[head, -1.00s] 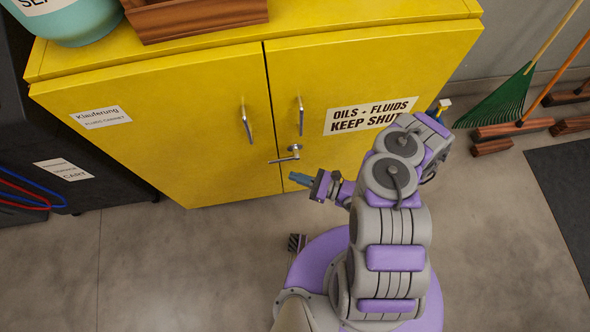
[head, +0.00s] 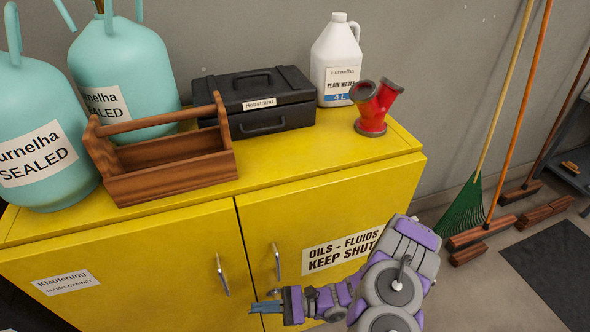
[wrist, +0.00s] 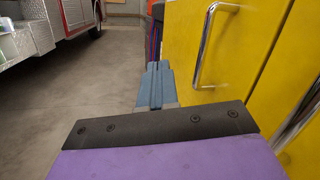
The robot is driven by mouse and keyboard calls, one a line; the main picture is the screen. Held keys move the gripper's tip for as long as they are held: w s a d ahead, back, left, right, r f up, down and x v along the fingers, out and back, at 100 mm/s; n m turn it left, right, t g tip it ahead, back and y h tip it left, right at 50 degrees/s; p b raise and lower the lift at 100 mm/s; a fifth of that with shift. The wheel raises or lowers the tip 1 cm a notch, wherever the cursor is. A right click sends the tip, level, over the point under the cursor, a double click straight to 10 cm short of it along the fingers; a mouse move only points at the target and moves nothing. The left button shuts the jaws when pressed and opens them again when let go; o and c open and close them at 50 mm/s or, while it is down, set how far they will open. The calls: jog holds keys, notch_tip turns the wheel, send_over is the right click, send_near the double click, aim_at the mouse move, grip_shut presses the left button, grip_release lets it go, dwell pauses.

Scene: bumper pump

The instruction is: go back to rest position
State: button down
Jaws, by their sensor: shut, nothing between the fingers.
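My gripper (head: 266,307) is in front of the yellow cabinet (head: 330,212), low in the head view, near the door handles. Its blue-grey fingers point left and lie together with nothing between them. In the wrist view the closed fingers (wrist: 155,85) point ahead along the cabinet front, left of a chrome door handle (wrist: 207,45). The gripper looks apart from that handle.
On the cabinet top stand teal canisters (head: 122,65), a wooden tool tray (head: 175,178), a black case (head: 262,92), a white jug (head: 337,60) and a red pipe fitting (head: 374,108). Brooms (head: 480,205) lean at right. In the wrist view, open floor (wrist: 80,95) and a red vehicle (wrist: 65,20) show at left.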

jog(key=s+d+r+n+g+h, duration=0.1)
jog(key=s+r+n+g+h, duration=0.4)
jog(key=r, duration=0.4)
jog(key=s+d+r+n+g+h, duration=0.2)
jog(key=s+r+n+h, duration=0.15)
jog(key=r+n, duration=0.45)
jog(key=s+d+r+t+h, duration=0.4)
jog(key=s+d+h, duration=0.1)
jog(key=d, duration=0.4)
jog(key=s+d+r+t+h, duration=0.4)
jog(key=d+h, duration=0.2)
jog(key=d, duration=0.4)
jog(key=shift+s+d+r+n, duration=0.25)
jog(key=shift+s+d+n, duration=0.05)
jog(key=shift+s, duration=0.1)
jog(key=c, duration=1.9)
grip_release()
